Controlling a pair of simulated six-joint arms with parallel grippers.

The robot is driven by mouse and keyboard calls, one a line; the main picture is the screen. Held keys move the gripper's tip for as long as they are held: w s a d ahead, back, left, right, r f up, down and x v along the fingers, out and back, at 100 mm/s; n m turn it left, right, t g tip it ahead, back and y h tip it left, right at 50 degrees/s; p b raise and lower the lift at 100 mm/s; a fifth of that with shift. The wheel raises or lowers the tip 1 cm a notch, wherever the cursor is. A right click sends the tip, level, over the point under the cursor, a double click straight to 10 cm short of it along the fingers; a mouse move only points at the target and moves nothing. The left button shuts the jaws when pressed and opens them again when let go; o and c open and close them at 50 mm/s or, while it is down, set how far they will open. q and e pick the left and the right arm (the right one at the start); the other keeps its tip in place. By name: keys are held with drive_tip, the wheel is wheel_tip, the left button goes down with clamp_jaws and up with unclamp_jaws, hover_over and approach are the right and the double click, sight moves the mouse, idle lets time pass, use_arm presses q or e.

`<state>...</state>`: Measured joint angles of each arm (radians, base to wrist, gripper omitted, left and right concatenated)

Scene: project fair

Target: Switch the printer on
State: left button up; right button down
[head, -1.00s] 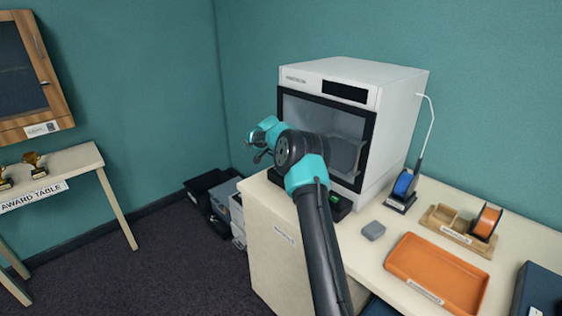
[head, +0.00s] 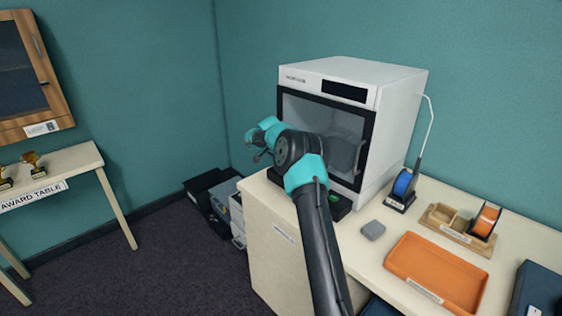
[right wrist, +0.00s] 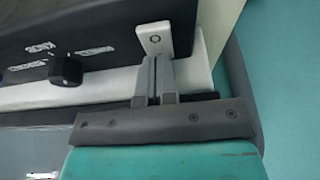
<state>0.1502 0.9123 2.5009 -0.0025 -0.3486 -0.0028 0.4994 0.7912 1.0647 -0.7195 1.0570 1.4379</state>
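The white printer (head: 400,125) with a dark glass door stands at the left end of the bench. A small green patch (head: 335,197) shows low on its dark front base. In the right wrist view, a white switch tab (right wrist: 153,40) with a ring mark sits beside a dark panel with a black knob (right wrist: 66,70). My right gripper (right wrist: 160,64) is shut and empty, its fingertips at the lower edge of the switch. I cannot tell whether they touch it. In the head view, my right arm crosses the printer's front and hides part of its base. My left gripper is not in view.
On the bench are a grey block (head: 373,230), an orange tray (head: 437,265), a wooden holder with an orange spool (head: 485,220), and a blue spool on a stand (head: 403,183). Dark bins (head: 210,190) stand on the floor left of the bench. An award table (head: 75,165) is further left.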

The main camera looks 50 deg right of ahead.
drive_tip(key=shift+s+f, duration=0.15)
drive_tip(key=shift+f, duration=0.4)
drive_tip(key=shift+s+a, duration=0.1)
drive_tip(key=shift+a, duration=0.45)
drive_tip(key=shift+r, duration=0.55)
drive_tip(key=d+v, duration=0.1)
drive_tip(key=v, duration=1.2)
drive_tip(key=shift+r, duration=0.55)
drive_tip(key=shift+w+d+r, duration=0.1)
drive_tip(key=shift+w+r, duration=0.1)
drive_tip(key=shift+w, duration=0.05)
drive_tip(key=x, duration=1.4)
drive_tip(key=shift+a+f, duration=0.1)
drive_tip(key=shift+a, duration=0.3)
